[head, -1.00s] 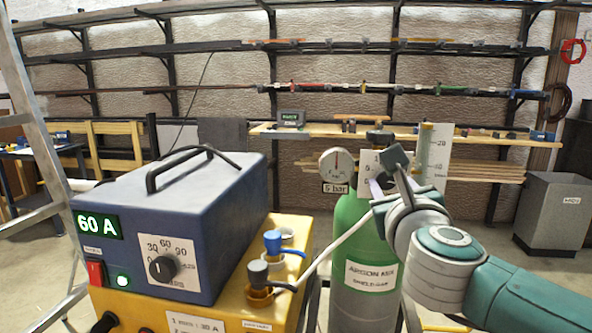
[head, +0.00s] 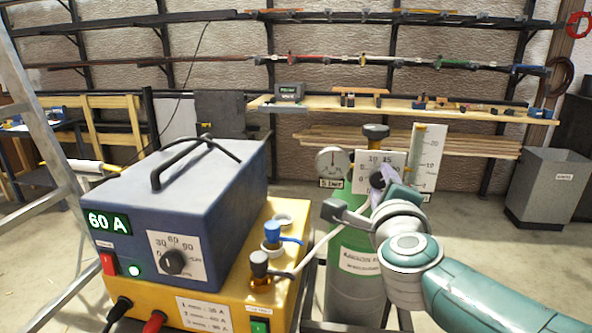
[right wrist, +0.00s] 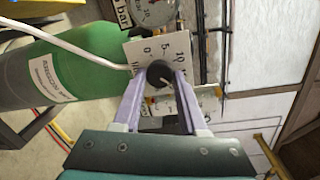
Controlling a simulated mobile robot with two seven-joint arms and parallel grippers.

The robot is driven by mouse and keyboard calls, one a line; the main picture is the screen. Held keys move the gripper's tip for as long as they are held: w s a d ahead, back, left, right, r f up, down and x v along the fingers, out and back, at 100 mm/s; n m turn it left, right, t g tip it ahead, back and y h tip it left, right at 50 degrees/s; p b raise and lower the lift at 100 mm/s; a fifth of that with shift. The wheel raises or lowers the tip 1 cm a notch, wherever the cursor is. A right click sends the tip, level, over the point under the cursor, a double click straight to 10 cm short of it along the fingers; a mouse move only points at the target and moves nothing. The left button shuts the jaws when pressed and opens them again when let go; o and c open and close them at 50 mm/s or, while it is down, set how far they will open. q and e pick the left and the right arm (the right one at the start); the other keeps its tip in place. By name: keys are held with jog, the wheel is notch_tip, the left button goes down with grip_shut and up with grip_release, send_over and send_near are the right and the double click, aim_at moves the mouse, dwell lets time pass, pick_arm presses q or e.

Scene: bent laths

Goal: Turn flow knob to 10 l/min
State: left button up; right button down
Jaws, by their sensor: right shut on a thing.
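The flow knob (right wrist: 160,73) is a small black round knob on a white scale plate (right wrist: 178,46) marked 0, 5 and 10. In the right wrist view the pale fingers of my right gripper (right wrist: 159,84) stand on both sides of it, shut on it. A pale line shows on the knob, but I cannot tell which value it points at. In the head view the scale plate (head: 366,160) shows behind my right gripper (head: 378,184), which hides most of the knob. The green argon cylinder (head: 352,235) stands below. My left gripper is not in view.
A round gauge (head: 333,162) and a flow tube scale (head: 427,158) flank the plate. A thin pale hose passes close to my right gripper. The blue welding unit (head: 180,210) on its yellow base (head: 235,290) stands to the left. A grey bin (head: 548,188) is at the right.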

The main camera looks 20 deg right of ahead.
jog(key=n+p, duration=0.1)
jog(key=n, duration=0.5)
jog(key=shift+a+p, duration=0.1)
jog(key=shift+p, duration=0.2)
jog(key=n+h, duration=0.1)
jog(key=n, duration=0.2)
jog(key=shift+g, duration=0.3)
jog(key=shift+n, duration=1.5)
jog(key=shift+w, duration=0.1)
jog(key=shift+c, duration=2.2)
grip_release()
